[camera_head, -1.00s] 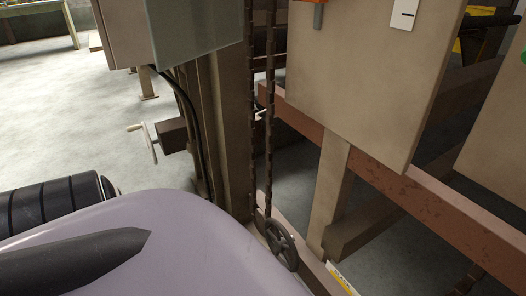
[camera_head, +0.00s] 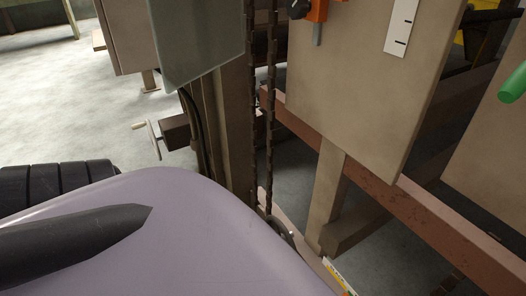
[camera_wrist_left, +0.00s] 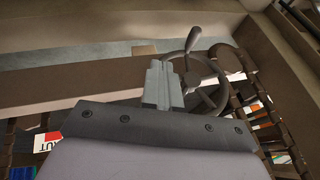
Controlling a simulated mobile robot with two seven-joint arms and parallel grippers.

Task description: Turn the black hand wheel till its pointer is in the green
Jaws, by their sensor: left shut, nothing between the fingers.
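A dark spoked wheel (camera_wrist_left: 207,82) shows in the left wrist view, just right of and beyond my left gripper (camera_wrist_left: 163,70). The gripper is shut and empty, its fingertips close to the wheel's left side; I cannot tell if they touch. In the head view, a dark wheel (camera_head: 280,230) at the foot of a hanging chain is mostly hidden behind a lavender shell of mine. My left gripper is hidden there. I see no pointer or green zone. My right gripper is in neither view.
A small crank (camera_head: 154,139) sits on a brown box left of the post. Hanging chains (camera_head: 271,100) run down beside the post. A beige panel (camera_head: 350,80) carries an orange device (camera_head: 318,11). A rusty beam (camera_head: 440,220) crosses at right. A green handle (camera_head: 513,85) shows at far right.

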